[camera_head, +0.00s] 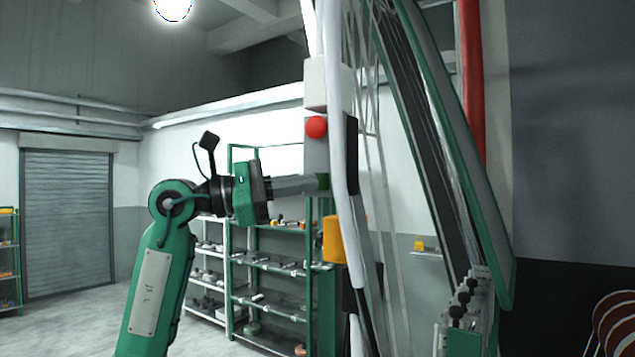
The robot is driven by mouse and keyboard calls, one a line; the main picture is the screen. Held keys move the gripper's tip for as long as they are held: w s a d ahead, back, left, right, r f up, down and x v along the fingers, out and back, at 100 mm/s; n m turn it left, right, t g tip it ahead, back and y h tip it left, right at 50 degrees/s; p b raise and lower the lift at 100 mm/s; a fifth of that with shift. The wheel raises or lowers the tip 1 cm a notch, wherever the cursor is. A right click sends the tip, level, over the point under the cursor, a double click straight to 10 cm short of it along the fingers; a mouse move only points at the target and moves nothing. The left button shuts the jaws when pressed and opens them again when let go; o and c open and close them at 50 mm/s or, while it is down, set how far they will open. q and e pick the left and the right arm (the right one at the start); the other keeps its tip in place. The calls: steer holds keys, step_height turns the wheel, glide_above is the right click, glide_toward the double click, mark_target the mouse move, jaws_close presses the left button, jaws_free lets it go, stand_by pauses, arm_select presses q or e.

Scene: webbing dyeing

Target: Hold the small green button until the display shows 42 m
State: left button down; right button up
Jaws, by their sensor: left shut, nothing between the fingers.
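My left gripper (312,185) comes in from the left, level, with its fingers shut and empty. Its fingertips are at a narrow grey control post in the middle of the view. A small green part (323,181) shows right at the fingertips and looks like the green button. The fingers partly cover it, so I cannot tell whether they press it or only stand close to it. A red round button (316,127) sits above on the same post. No display face or number is readable from here. My right gripper is not in view.
A yellow-orange box (334,239) is on the post below the gripper. White webbing (347,170) runs down just right of the fingertips. A large slanted green frame (455,150) stands to the right. Shelves (265,265) with small parts stand behind. The floor at left is clear.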

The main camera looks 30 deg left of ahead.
arm_select(q)
steer(key=shift+w, duration=0.5)
stand_by(0.6)
stand_by(1.1)
stand_by(1.0)
stand_by(1.3)
steer(key=shift+s, duration=0.1)
stand_by(0.7)
steer(key=shift+s, duration=0.8)
steer(key=shift+s+f+b, duration=0.1)
steer(key=shift+b, duration=0.2)
